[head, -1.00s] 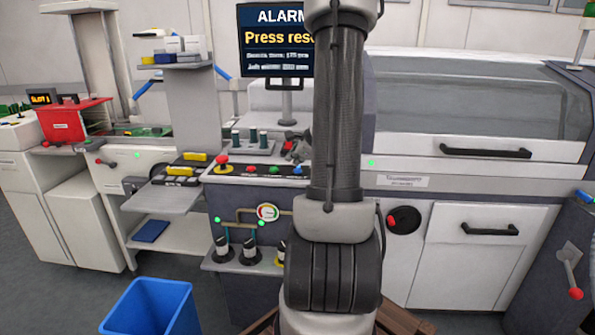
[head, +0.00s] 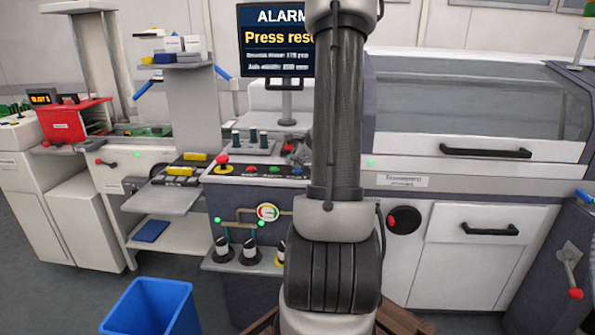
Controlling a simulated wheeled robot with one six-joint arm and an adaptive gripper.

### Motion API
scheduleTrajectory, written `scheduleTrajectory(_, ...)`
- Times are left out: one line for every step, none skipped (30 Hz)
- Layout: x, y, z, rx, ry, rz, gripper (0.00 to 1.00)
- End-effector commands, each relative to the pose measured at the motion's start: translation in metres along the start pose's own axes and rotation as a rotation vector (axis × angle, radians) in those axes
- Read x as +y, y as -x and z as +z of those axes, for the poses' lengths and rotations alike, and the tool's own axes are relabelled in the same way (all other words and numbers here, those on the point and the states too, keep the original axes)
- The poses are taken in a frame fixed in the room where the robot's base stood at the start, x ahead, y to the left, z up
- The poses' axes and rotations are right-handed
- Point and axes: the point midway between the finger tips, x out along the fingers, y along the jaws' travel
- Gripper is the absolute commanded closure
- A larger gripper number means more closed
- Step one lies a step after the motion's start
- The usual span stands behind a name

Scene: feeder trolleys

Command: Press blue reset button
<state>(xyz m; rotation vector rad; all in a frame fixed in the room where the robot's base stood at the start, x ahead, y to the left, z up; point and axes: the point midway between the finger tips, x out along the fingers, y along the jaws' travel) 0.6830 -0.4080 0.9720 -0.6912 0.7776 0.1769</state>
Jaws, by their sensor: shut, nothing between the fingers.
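Only a small dark part of my gripper (head: 303,153) shows at the left edge of that link, just above and behind the blue button. It is shut and empty. The rest is hidden behind the link, and I cannot tell whether its tips touch anything.
A red mushroom knob (head: 221,160), a red button (head: 252,170) and a green button (head: 275,169) share the panel. An alarm screen (head: 275,40) stands behind, partly covered. A blue bin (head: 152,308) stands on the floor at front left.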

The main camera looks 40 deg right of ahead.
Motion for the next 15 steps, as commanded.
scheduleTrajectory(0.0004, -0.0004, -0.0004, 0.000, -0.001, 0.000, 1.00)
scheduleTrajectory(0.0006, -0.0007, -0.0007, 0.000, -0.001, 0.000, 1.00)
scheduleTrajectory(0.0009, -0.0010, -0.0009, 0.000, 0.000, 0.000, 1.00)
scheduleTrajectory(0.0011, -0.0012, -0.0011, 0.000, 0.000, 0.001, 1.00)
scheduleTrajectory(0.0013, -0.0015, -0.0012, 0.000, 0.000, 0.001, 1.00)
scheduleTrajectory(0.0015, -0.0018, -0.0015, 0.000, 0.000, 0.001, 1.00)
scheduleTrajectory(0.0017, -0.0021, -0.0016, 0.000, 0.000, 0.000, 1.00)
scheduleTrajectory(0.0018, -0.0023, -0.0018, 0.000, 0.000, 0.000, 1.00)
scheduleTrajectory(0.0021, -0.0027, -0.0021, 0.000, 0.000, 0.000, 1.00)
scheduleTrajectory(0.0023, -0.0030, -0.0022, 0.000, 0.000, 0.000, 1.00)
scheduleTrajectory(0.0025, -0.0032, -0.0024, 0.000, 0.000, 0.000, 1.00)
scheduleTrajectory(0.0027, -0.0036, -0.0026, 0.000, -0.001, 0.000, 1.00)
scheduleTrajectory(0.0029, -0.0039, -0.0029, 0.000, -0.001, 0.000, 1.00)
scheduleTrajectory(0.0031, -0.0042, -0.0030, 0.000, -0.001, 0.000, 1.00)
scheduleTrajectory(0.0034, -0.0045, -0.0033, 0.000, -0.001, 0.001, 1.00)
